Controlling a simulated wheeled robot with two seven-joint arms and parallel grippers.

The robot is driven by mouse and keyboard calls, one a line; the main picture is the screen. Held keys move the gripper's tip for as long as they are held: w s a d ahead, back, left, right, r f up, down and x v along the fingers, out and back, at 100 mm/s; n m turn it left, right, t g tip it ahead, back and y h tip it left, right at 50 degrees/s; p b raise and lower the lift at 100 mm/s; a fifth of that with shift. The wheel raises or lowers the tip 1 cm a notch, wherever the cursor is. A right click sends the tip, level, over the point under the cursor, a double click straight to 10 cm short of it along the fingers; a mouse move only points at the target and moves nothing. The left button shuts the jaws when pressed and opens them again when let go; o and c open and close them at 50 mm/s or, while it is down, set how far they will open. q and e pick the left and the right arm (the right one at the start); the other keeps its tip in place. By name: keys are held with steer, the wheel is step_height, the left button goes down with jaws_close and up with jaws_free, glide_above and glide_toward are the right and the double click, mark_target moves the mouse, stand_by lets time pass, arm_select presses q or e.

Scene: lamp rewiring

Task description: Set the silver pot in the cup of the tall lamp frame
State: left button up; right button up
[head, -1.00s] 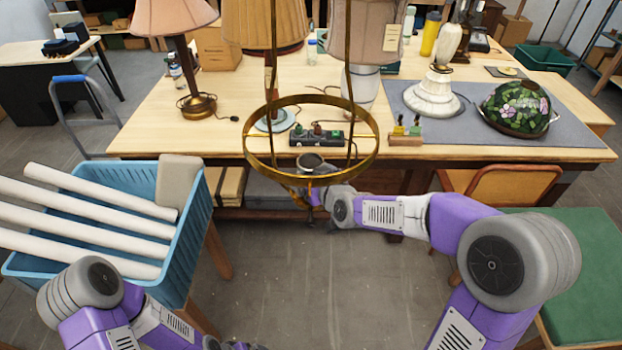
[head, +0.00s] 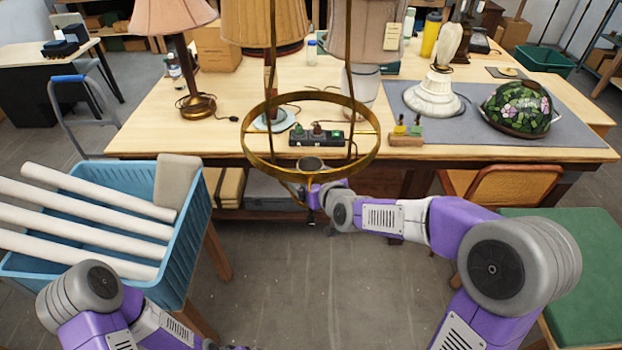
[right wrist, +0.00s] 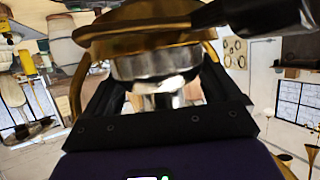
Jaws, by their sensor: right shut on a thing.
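The tall lamp frame (head: 375,150) is brass, with upright rods and a wide ring in the middle of the head view. The silver pot (head: 312,164) shows as a grey round opening inside the ring's near side. My right gripper (head: 312,196) is below it. In the right wrist view the shiny pot (right wrist: 158,66) sits between the fingers, with a wide brass part (right wrist: 135,38) of the frame against or close to it. The frame's cup is largely hidden, and I cannot tell whether the pot rests in it. Only a bit of my left gripper (head: 236,347) shows at the bottom edge.
A workbench (head: 200,142) with lamps, a power strip (head: 316,138) and a floral glass shade (head: 517,108) stands behind the frame. A blue crate (head: 178,240) of white tubes is at left. A green-topped stool (head: 570,255) is at right. The floor in front is clear.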

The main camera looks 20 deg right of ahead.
steer(key=shift+f, duration=0.1)
stand_by(0.3)
steer(key=o, duration=1)
steer(key=shift+s, duration=0.1)
